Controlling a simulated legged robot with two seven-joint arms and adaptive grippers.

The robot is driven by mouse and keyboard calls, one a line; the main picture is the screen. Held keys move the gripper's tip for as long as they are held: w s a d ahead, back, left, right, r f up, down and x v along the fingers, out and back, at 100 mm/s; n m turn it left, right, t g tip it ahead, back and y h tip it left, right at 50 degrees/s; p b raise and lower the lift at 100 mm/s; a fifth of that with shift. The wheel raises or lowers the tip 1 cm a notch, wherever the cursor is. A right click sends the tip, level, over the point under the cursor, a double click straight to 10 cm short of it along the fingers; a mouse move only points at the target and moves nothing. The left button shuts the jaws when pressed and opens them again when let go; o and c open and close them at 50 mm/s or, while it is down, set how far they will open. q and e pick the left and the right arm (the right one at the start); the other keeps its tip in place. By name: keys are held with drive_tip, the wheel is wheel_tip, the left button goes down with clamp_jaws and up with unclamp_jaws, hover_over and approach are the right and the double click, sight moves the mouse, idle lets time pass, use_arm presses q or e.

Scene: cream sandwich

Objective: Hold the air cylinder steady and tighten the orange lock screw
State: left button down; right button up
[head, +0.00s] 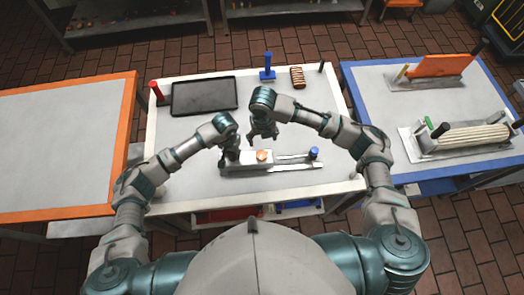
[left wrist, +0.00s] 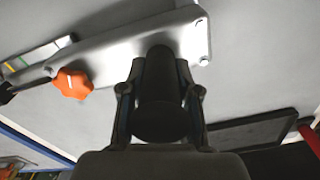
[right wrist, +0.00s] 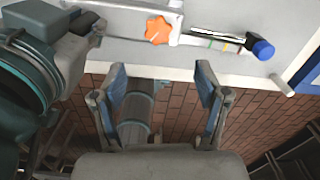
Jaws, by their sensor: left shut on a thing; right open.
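The air cylinder fixture (head: 285,168) lies on the white-edged table, a pale metal body with a rod reaching right to a blue knob (head: 314,153). The orange lock screw (head: 263,156) sits on top; it also shows in the left wrist view (left wrist: 72,84) and the right wrist view (right wrist: 158,30). My left gripper (head: 231,160) is shut on the dark upright cylinder (left wrist: 160,95) at the fixture's left end. My right gripper (head: 263,138) is open and empty, above and behind the orange screw, apart from it; its fingers (right wrist: 160,95) are spread. The screw's underside is hidden.
A black tray (head: 204,96), a red-topped post (head: 154,90), a blue stand (head: 267,70) and a brown ribbed block (head: 297,77) stand at the back. An orange-edged table (head: 60,150) is left; a blue-edged table (head: 400,110) with other fixtures is right. The table's middle is mostly clear.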

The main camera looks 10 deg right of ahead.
sight(262, 154)
wheel_tip(262, 154, down, 12)
drive_tip(key=shift+r, duration=0.1)
idle(0.4)
drive_tip(key=c, duration=1.2)
